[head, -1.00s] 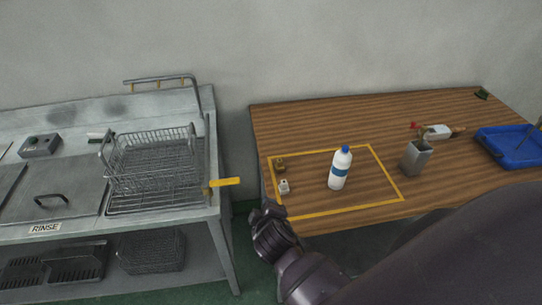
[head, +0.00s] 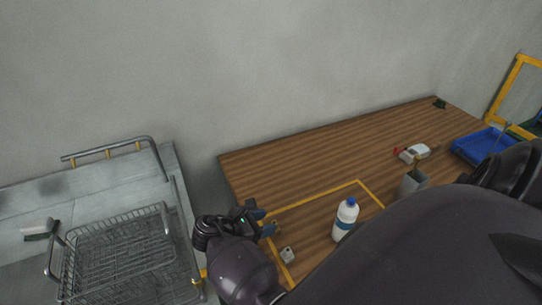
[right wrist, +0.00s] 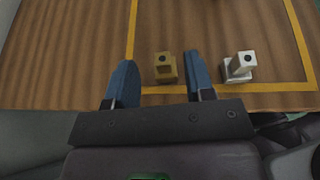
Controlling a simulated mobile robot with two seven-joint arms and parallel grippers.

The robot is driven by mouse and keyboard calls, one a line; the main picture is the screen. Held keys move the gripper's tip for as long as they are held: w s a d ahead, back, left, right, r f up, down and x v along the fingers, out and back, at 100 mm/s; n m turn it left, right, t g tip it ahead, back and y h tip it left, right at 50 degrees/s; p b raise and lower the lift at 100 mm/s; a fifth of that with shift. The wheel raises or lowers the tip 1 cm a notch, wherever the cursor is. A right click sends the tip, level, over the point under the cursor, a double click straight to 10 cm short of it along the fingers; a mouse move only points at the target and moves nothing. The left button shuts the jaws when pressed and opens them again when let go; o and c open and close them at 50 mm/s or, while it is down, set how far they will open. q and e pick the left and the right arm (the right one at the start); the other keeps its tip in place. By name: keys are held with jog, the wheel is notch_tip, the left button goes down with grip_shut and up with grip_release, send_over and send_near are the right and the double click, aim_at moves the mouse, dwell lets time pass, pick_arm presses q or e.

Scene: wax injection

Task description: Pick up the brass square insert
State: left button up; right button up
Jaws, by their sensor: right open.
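The brass square insert (right wrist: 165,67) is a small brass block with a dark hole in its top, standing on the wooden table inside the yellow outline. In the right wrist view it shows between my two blue fingertips, apart from both. My right gripper (right wrist: 160,75) is open and empty. In the head view my right gripper (head: 263,221) is at the table's left edge, and the insert (head: 275,227) is partly hidden behind the fingers. My left gripper is not in view.
A silver insert (right wrist: 240,66) stands just right of the fingers. A white bottle (head: 345,220) with a blue cap stands farther right. A grey metal container (head: 411,183) and blue tray (head: 482,146) are beyond. A wire basket (head: 118,250) is on the left bench.

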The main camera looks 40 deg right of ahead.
jog(key=x, duration=0.6)
jog(key=shift+f, duration=0.5)
grip_shut()
